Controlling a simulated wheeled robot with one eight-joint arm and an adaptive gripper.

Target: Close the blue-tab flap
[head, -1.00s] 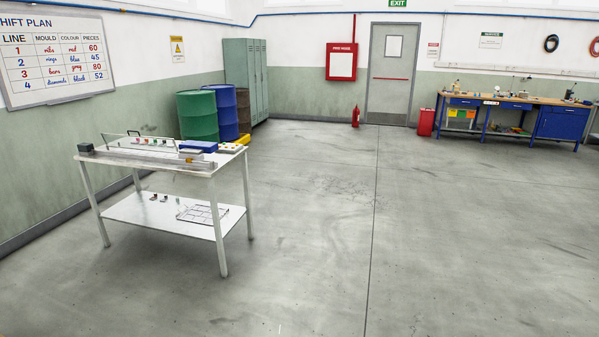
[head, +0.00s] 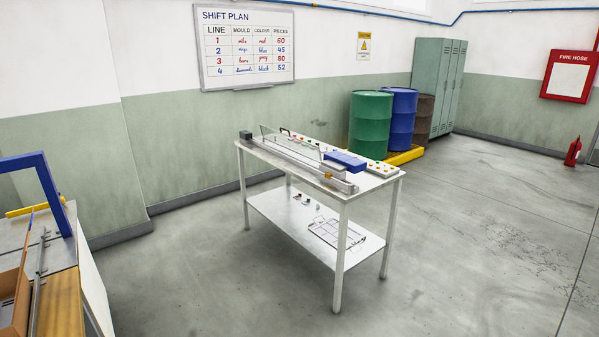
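I cannot make out a blue-tab flap for certain at this distance. A white two-level table (head: 330,278) stands in the middle of the head view. A long grey rail (head: 290,162) runs along its top, with a clear upright panel (head: 290,143) beside it. A blue block (head: 345,161) lies near the rail's right end, and a small dark block (head: 245,135) is at its left end. My gripper is not in view.
At the left edge is a bench (head: 68,296) with a blue upright frame (head: 45,185) and a brown tray (head: 15,300). Green (head: 370,122) and blue (head: 402,118) drums stand behind the table. The floor (head: 470,255) at right is clear.

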